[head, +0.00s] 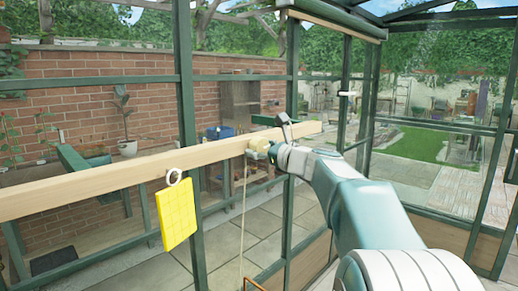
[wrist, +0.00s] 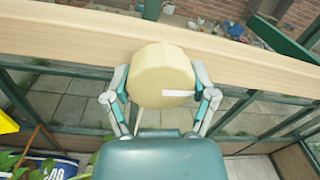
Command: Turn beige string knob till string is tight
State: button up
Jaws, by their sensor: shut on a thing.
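The beige knob (wrist: 160,76) sits on the wooden rail (wrist: 70,38); it is faceted, with a pale white mark pointing to the right in the wrist view. My gripper (wrist: 161,88) is shut on it, with one finger on each side. In the head view the knob (head: 258,146) shows at the tip of my gripper (head: 270,150), in front of the rail (head: 100,187). A thin beige string (head: 242,215) hangs down below the knob and looks almost straight. Its top end is hidden close to the knob, and a brown piece (head: 252,285) shows at its lower end.
Green frame posts (head: 187,120) stand behind the rail. In the wrist view, leaves and a blue-and-white bag (wrist: 48,168) lie at the lower left.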

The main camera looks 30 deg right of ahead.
jog(key=shift+f+m, duration=0.45)
jog(key=shift+m, duration=0.25)
jog(key=o, duration=1)
jog(key=shift+w+r, duration=0.1)
jog(key=shift+o, duration=0.2)
jog(key=shift+r, duration=0.15)
jog(key=shift+s+d, duration=0.1)
jog(key=shift+s, duration=0.15)
jog(key=v, duration=1.1)
jog(key=shift+s, duration=0.25)
